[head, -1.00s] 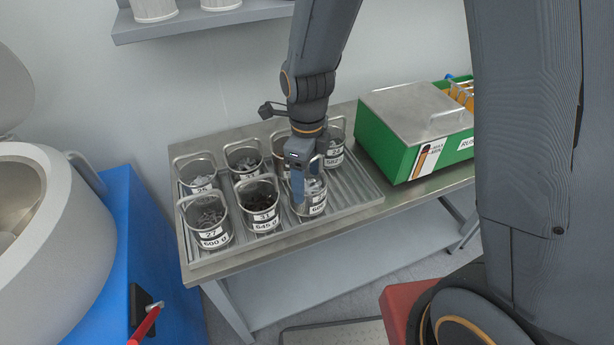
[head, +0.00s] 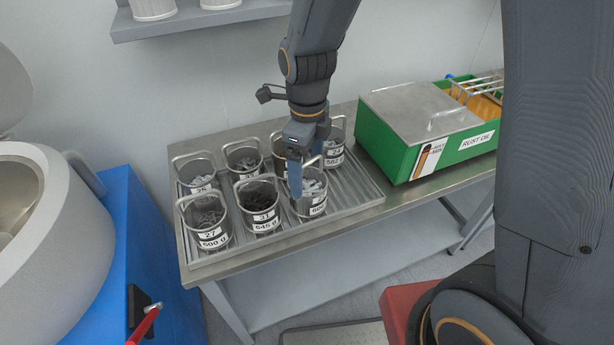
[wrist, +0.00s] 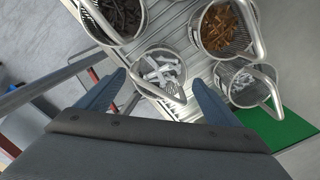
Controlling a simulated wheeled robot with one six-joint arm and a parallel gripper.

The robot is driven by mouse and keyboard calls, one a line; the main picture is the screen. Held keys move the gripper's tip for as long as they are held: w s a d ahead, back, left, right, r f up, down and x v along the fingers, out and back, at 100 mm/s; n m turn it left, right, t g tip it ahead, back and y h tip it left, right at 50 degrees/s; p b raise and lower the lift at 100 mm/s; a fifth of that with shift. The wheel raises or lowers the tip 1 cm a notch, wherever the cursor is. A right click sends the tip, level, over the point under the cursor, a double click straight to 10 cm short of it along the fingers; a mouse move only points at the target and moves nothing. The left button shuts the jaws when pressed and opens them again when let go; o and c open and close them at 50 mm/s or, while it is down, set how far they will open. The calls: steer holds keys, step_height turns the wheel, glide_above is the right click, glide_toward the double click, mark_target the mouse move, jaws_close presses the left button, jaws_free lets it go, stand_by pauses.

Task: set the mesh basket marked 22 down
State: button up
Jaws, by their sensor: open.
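A steel mesh basket (head: 310,204) with pale pieces stands upright at the front right of the ribbed tray (head: 358,196). Its label is partly legible, and I cannot read the number 22 on it. My gripper (head: 308,172) is open at this basket's raised handle, its blue fingers spread and holding nothing. In the wrist view the same basket (wrist: 143,66) and its handle lie between and beyond the fingertips (wrist: 158,78). I cannot tell whether a finger touches the handle.
Several other baskets fill the tray, including one marked 27 (head: 212,238) and one marked 31 (head: 262,220). A green box marked RUST OIL (head: 466,143) stands right of the tray. A blue machine (head: 150,230) is at the left.

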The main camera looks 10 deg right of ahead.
step_height(320, 180, up, 8)
steer(key=shift+b, duration=0.6)
steer(key=shift+r, duration=0.2)
steer(key=shift+d+n, duration=0.2)
steer(key=shift+n, duration=0.1)
steer(key=s+d+f+n, duration=0.2)
steer(key=d+n, duration=0.4)
steer(key=n, duration=0.5)
steer(key=s+d+f+n+t, duration=0.1)
steer(key=s+d+f+n, duration=0.2)
steer(key=d+n, duration=0.4)
steer(key=shift+s+n, duration=0.9)
steer(key=shift+n, duration=1.7)
